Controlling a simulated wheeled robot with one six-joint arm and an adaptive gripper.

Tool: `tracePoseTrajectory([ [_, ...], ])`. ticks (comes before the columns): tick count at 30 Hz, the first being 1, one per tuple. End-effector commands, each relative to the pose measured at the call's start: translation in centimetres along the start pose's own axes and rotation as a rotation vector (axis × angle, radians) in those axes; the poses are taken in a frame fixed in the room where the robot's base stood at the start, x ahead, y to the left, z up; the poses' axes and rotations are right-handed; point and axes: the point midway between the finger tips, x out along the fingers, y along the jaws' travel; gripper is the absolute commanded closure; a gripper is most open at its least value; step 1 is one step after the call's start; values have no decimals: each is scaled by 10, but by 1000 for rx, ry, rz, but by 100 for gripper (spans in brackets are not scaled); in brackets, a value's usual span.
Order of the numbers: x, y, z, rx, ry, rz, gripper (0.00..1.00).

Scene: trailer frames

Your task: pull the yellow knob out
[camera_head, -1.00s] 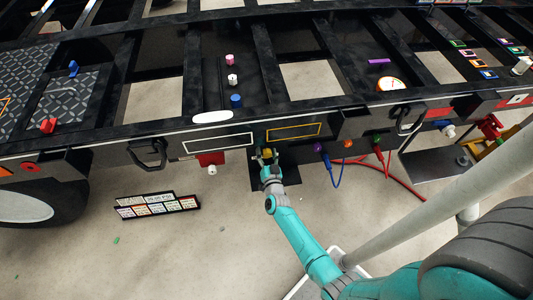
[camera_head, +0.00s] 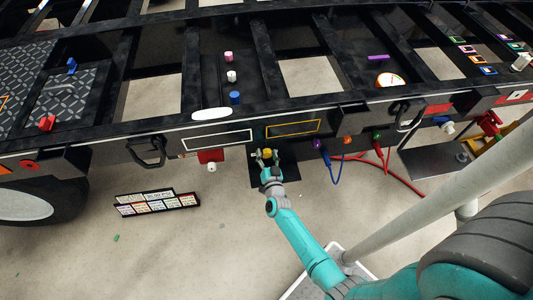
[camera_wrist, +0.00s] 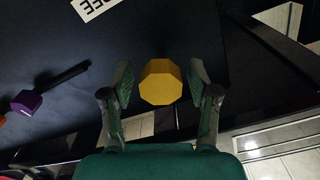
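The yellow knob (camera_wrist: 160,83) is a faceted block in the middle of the wrist view, on the dark side of the trailer frame. In the head view the yellow knob (camera_head: 267,153) shows small, below the yellow-outlined rectangle. My gripper (camera_wrist: 161,76) is open, with one finger to the left of the knob and one to the right. A narrow gap shows between each finger and the knob, so neither appears to touch it. In the head view my gripper (camera_head: 267,157) reaches up to the knob from below. The knob's attachment behind it is hidden.
A purple knob (camera_wrist: 26,102) on a dark stem lies left in the wrist view. In the head view, a blue cable (camera_head: 335,174) and red cables (camera_head: 398,180) hang to the right. A red block (camera_head: 210,156) with a white knob is to the left.

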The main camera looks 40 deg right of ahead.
Motion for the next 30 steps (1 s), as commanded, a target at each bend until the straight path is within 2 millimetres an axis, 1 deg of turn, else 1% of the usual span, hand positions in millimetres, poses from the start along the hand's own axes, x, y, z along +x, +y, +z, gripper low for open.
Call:
tracePoseTrajectory([
  [8,1,-1,-1,1,2,0,35],
  [11,-3,0,-1,0,1,-1,35],
  [13,-9,-1,0,0,1,-1,35],
  [17,-30,0,0,1,0,-1,35],
  [24,-78,-1,0,1,-1,-2,35],
  [27,-95,-1,0,0,-1,-2,35],
  [30,-107,-1,0,1,0,-3,35],
])
